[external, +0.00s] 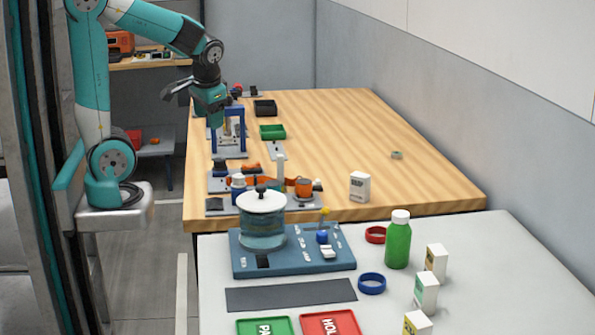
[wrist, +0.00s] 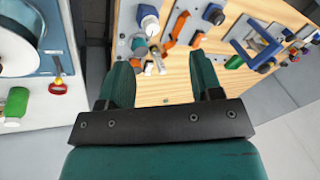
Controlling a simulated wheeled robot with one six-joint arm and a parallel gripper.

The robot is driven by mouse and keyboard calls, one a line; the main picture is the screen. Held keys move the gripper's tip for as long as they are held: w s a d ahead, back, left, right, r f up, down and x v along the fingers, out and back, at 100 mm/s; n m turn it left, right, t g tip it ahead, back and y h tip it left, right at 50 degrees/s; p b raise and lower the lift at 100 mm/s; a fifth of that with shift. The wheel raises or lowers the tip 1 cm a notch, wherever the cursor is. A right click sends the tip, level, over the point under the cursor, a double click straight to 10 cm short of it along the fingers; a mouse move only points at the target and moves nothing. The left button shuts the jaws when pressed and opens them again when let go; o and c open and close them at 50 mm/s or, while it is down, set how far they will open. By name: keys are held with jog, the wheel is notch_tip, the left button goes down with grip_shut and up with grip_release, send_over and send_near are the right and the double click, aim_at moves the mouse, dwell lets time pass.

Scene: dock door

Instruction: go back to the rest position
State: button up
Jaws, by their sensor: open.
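My gripper (external: 214,120) hangs from the bent arm above the far left part of the wooden table, near the blue-framed stand (external: 230,140). In the wrist view my gripper (wrist: 163,78) shows two teal fingers spread apart. From the external view I cannot tell how high the fingertips are above the stand.
The wooden table (external: 400,165) holds a green tray (external: 272,132), a black tray (external: 265,108) and a white box (external: 360,186). On the nearer pale table stand a lidded clear jar (external: 262,228) and a green bottle (external: 398,243). The wooden table's right side is mostly clear.

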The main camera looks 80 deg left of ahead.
jog(key=shift+n+y, duration=0.3)
jog(key=shift+n, duration=0.3)
jog(key=s, duration=0.2)
jog(key=s+f, duration=0.1)
jog(key=s, duration=0.2)
jog(key=shift+s+d+f, duration=0.2)
jog(key=shift+s+f, duration=0.15)
jog(key=shift+f, duration=0.05)
